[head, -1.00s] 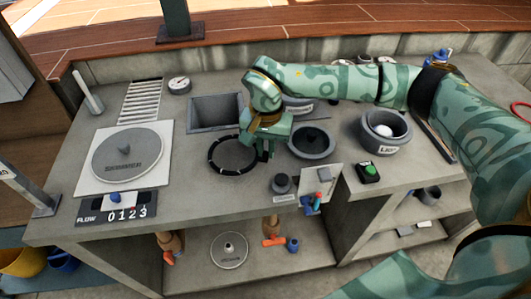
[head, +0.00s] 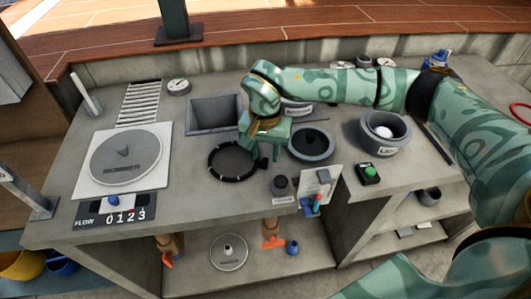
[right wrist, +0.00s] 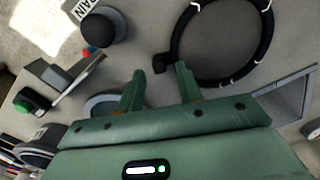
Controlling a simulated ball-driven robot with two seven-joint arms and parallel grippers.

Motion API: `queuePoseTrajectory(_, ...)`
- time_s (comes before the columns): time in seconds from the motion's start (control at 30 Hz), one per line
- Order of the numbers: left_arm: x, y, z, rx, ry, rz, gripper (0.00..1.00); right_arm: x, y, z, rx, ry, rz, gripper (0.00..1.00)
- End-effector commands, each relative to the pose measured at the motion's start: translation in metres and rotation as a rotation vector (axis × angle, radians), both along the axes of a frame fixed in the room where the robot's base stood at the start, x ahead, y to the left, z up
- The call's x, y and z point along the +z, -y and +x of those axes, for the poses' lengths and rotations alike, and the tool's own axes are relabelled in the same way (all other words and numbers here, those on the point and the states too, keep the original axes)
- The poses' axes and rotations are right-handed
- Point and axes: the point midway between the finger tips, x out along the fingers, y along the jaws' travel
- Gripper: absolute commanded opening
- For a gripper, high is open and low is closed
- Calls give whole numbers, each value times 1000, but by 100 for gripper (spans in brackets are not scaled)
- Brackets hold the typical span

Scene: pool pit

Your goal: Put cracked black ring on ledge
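The black ring (head: 233,161) with white marks lies flat on the grey counter, in front of a square opening. It also shows in the right wrist view (right wrist: 177,38), with a small black block on its rim near my fingertips. My right gripper (head: 264,154) is at the ring's right side, fingers pointing down. In the right wrist view the right gripper (right wrist: 160,78) has its fingers apart, with nothing clearly held between them. I cannot tell which surface is the ledge. My left gripper is not in view.
A square opening (head: 214,129) lies behind the ring. A round grey basin (head: 311,157) is to the right, with a dark knob (head: 281,185) in front. A pot (head: 370,138) holds a white ball. A round lid plate (head: 126,180) is at left. A low wall (head: 110,70) runs behind.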

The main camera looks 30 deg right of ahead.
Motion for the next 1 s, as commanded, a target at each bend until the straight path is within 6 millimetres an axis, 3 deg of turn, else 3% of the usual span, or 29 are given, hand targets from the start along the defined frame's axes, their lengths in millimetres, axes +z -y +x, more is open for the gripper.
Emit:
queuePoseTrajectory(0.2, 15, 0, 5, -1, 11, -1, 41, 57, 0, 1, 0, 9, 0, 35)
queuePoseTrajectory(0.43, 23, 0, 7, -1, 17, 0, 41, 99, 0, 1, -1, 4, -1, 35)
queuePoseTrajectory(0.6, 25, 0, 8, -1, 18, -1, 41, 109, 0, 0, -1, 2, 0, 35)
queuePoseTrajectory(0.87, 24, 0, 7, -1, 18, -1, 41, 108, 0, 0, -1, 1, 0, 35)
queuePoseTrajectory(0.97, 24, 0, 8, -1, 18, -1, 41, 102, -12, -4, 11, -4, 39, 35)
queuePoseTrajectory(1.0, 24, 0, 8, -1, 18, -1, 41, 97, -26, -8, 20, -11, 86, 35)
